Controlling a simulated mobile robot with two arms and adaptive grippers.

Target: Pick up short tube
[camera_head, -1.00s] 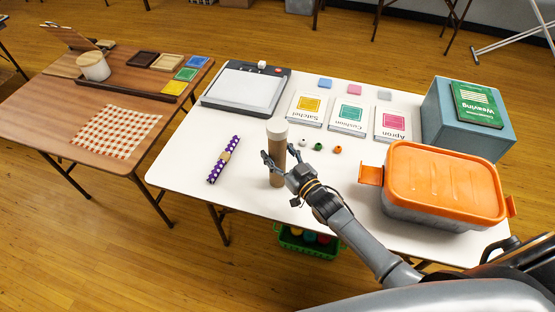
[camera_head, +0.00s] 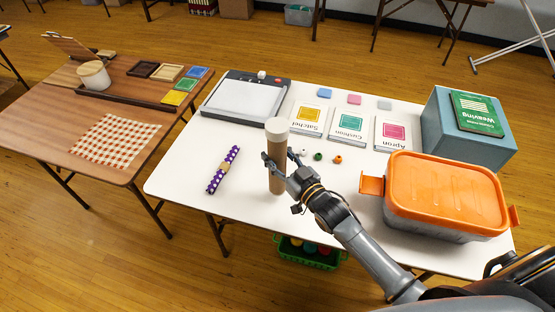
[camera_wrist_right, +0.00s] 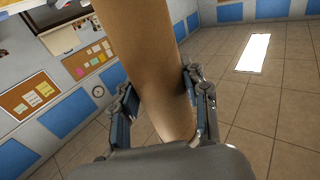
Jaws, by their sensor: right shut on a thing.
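The short tube (camera_head: 277,148) is a brown cardboard tube with a white cap, upright over the white table in the head view. My right gripper (camera_head: 277,168) is shut on it around its middle to lower part. In the right wrist view the tube (camera_wrist_right: 150,60) stands between the two fingers of the right gripper (camera_wrist_right: 160,108), with the fingers against its sides. I cannot tell for sure whether its bottom end touches the table. My left gripper is not in view.
An orange-lidded box (camera_head: 447,190) stands right of my right arm. A purple dotted roll (camera_head: 223,170) lies left of the tube. Small beads (camera_head: 318,156) and pattern booklets (camera_head: 350,122) lie behind it. A green crate (camera_head: 310,258) is under the table's front edge.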

